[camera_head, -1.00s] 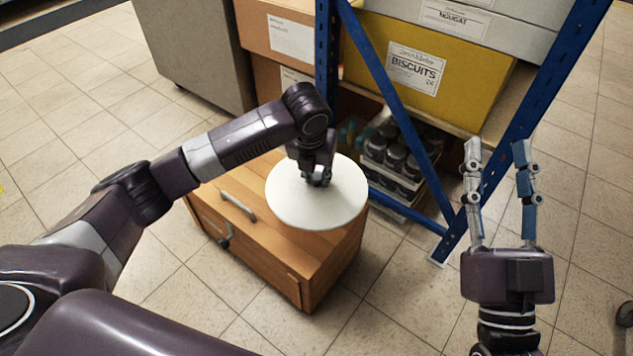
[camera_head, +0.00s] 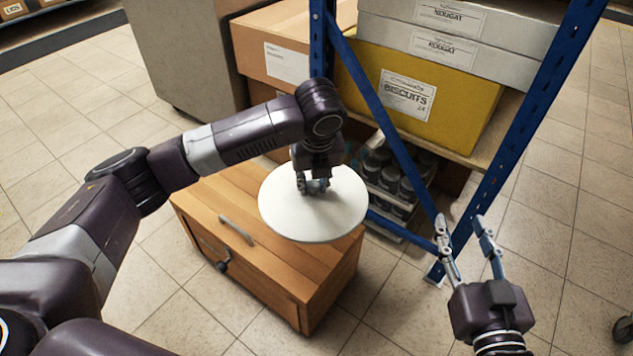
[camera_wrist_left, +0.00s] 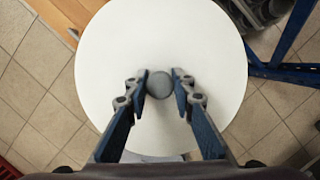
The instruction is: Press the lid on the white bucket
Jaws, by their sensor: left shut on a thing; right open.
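The lid (camera_head: 335,220) is a wide white disc with a small grey knob (camera_wrist_left: 160,86) at its middle. My left gripper (camera_head: 314,187) is shut on the knob from above, with one finger on each side of it in the left wrist view. The lid hangs over the wooden cabinet (camera_head: 270,275) and looks about level. No white bucket can be made out; whatever is right under the lid is hidden. My right gripper (camera_head: 461,225) is open and empty, to the right of the lid and in front of the rack.
A blue-framed rack (camera_head: 515,125) stands behind and to the right, with a yellow biscuits box (camera_head: 425,95) and dark jars (camera_head: 392,180) low down. Cardboard boxes (camera_head: 265,45) stand at the back. Tiled floor is open left and right.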

